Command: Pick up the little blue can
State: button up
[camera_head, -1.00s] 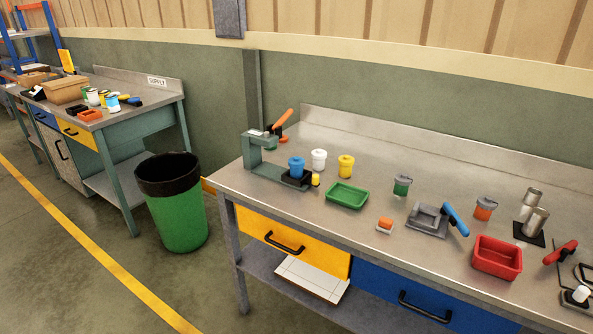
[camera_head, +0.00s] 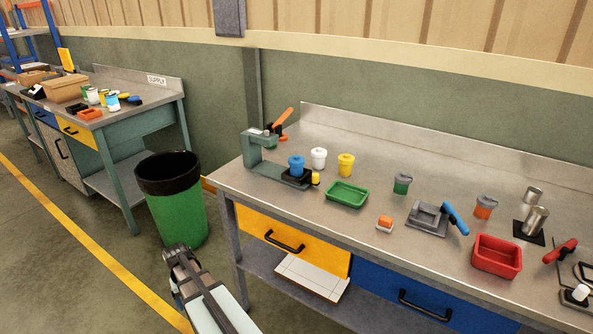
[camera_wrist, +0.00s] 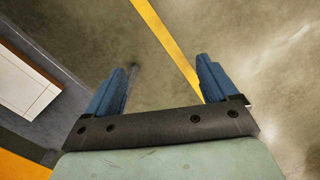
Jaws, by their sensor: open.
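A little blue can (camera_head: 297,166) with a lid stands upright on the black plate of a green press-like fixture (camera_head: 262,168), at the left end of the near workbench. Another can, blue and white (camera_head: 112,104), stands on the supply table at the far left. My gripper (camera_head: 175,252) is at the bottom of the head view, in front of the green bin and left of the bench, well apart from both cans. In the wrist view my gripper (camera_wrist: 164,72) is open with nothing between its blue fingers, over bare floor. No can shows there.
A white can (camera_head: 318,158) and a yellow can (camera_head: 346,165) stand right of the blue one. A green tray (camera_head: 346,194) lies in front of them. The green bin (camera_head: 178,215) stands between the two tables. The bench's left edge and drawers are beside my arm.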

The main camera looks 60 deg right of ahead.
jog(key=w+d+r+m+t+h, duration=0.1)
jog(key=w+d+r, duration=0.2)
jog(key=d+r, duration=0.35)
jog(key=w+d+r+m+t, duration=0.1)
jog(key=w+d+r, duration=0.2)
jog(key=d+r, duration=0.3)
notch_tip(320, 180, up, 33)
jog(key=m+t+h, duration=0.2)
send_over(297, 156)
jog(key=s+a, duration=0.3)
jog(key=x, duration=1.3)
jog(key=shift+d+r, duration=0.1)
jog(key=shift+d, duration=0.05)
jog(key=shift+c, duration=0.2)
jog(key=c, duration=1)
jog(key=shift+r, duration=0.15)
